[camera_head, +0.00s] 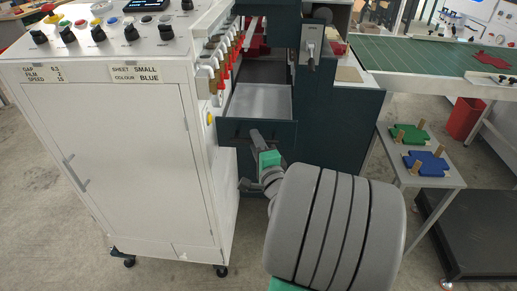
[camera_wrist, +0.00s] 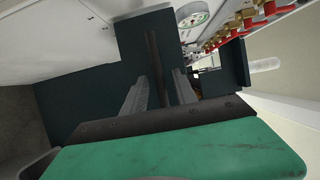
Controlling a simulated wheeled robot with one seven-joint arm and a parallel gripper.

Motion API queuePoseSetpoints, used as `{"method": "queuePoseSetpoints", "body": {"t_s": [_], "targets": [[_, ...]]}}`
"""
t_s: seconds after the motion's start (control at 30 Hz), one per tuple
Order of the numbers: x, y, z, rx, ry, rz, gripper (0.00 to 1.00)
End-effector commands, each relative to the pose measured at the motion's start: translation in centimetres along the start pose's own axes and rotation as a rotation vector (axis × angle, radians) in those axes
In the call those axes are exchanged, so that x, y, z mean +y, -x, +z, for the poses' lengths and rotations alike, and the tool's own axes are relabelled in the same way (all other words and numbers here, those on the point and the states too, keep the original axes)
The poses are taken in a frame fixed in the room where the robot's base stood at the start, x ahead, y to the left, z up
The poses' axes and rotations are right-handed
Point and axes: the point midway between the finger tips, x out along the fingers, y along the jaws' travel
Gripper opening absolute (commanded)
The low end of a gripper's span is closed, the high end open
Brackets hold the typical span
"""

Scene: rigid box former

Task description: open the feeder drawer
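The feeder drawer (camera_head: 262,103) stands pulled out of the dark teal machine, and its bare grey inside shows from above. Its dark front panel (camera_head: 231,129) faces my gripper (camera_head: 252,160), which is just in front of it and partly covers it. In the wrist view, the two grey fingers of my gripper (camera_wrist: 160,78) are apart. A dark bar (camera_wrist: 153,48), seemingly the drawer's handle, runs between them on the dark panel. I see no clear grip on it; contact with either finger cannot be made out.
A white control cabinet (camera_head: 130,150) on castors stands close on the left. Red-handled valves (camera_head: 222,70) line its side above the drawer. At right are a green-topped table (camera_head: 420,58) and a small stand (camera_head: 440,178) with green and blue pieces. Floor is clear in front.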

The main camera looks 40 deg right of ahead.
Motion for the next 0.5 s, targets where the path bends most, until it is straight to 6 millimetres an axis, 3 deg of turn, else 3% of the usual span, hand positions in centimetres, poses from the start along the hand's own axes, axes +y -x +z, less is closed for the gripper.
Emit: {"method": "queuePoseSetpoints", "body": {"t_s": [0.2, 0.5], "targets": [[0.2, 4.4, -0.2, 0.009, 0.003, -0.004, 0.34], [0.0, 6.6, 0.0, 0.001, 0.002, -0.002, 0.34]]}}
